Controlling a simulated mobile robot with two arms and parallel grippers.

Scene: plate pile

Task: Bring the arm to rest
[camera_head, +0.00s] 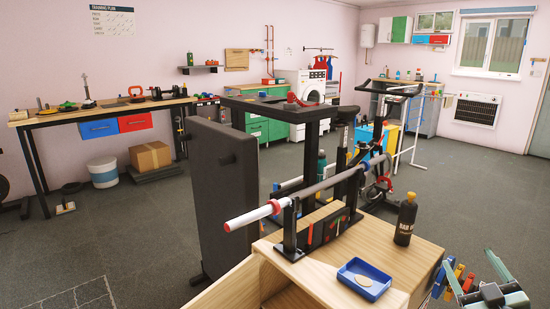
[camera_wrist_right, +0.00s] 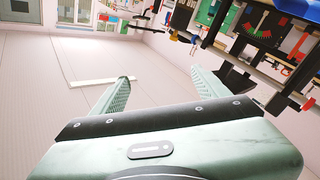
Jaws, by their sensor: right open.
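My right gripper (camera_head: 468,257) is at the bottom right corner of the head view, beside the right side of the wooden cabinet (camera_head: 388,246). It also shows in the right wrist view (camera_wrist_right: 160,75), where its two pale green fingers are spread apart with nothing between them. It holds nothing and is apart from the bottle and the tray. My left gripper is in neither view.
A blue tray (camera_head: 373,286) with a pale disc and a dark bottle (camera_head: 405,219) stand on the cabinet. A barbell (camera_head: 300,195) lies across a black stand there. A dark upright pad (camera_head: 222,195) stands left. Open floor (camera_head: 130,235) lies further left.

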